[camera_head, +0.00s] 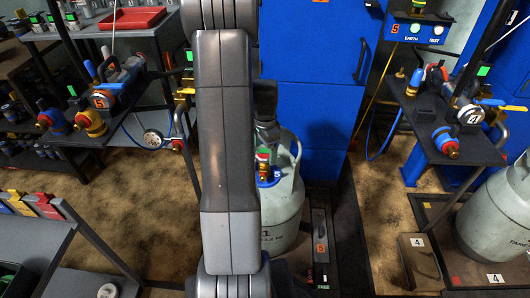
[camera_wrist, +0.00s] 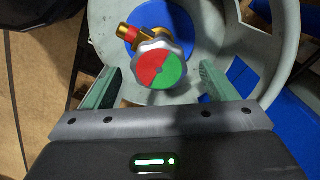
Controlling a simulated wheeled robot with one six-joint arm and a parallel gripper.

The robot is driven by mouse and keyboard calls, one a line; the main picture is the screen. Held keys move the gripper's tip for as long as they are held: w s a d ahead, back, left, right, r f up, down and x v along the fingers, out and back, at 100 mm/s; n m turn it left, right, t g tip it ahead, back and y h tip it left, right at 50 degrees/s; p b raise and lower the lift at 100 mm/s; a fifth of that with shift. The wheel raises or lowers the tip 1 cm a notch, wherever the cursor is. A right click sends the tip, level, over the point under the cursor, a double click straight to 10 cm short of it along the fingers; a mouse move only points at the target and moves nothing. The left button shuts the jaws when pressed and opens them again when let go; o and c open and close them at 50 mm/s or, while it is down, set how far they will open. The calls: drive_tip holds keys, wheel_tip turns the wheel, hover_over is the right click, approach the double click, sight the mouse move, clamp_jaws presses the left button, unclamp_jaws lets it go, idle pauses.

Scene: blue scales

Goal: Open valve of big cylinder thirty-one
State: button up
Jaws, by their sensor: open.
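The big cylinder (camera_head: 284,205) is pale grey and stands upright at the middle, partly hidden behind my arm. Only a "1" of its large marking shows, so I cannot read its full number. In the wrist view its valve has a round handwheel (camera_wrist: 158,68), half red and half green, with a brass body and red outlet (camera_wrist: 130,33) over a blue top (camera_wrist: 180,30). The grey collar (camera_wrist: 279,60) curves around it. My gripper (camera_wrist: 160,72) is open, its green fingers on either side of the handwheel, with gaps visible. In the head view it is mostly hidden.
Another grey cylinder (camera_head: 497,220) stands at the right. A blue cabinet (camera_head: 315,100) is behind. Open floor (camera_head: 160,225) lies left of the cylinder.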

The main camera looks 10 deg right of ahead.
drive_tip(key=shift+f, duration=0.3)
drive_tip(key=c, duration=1)
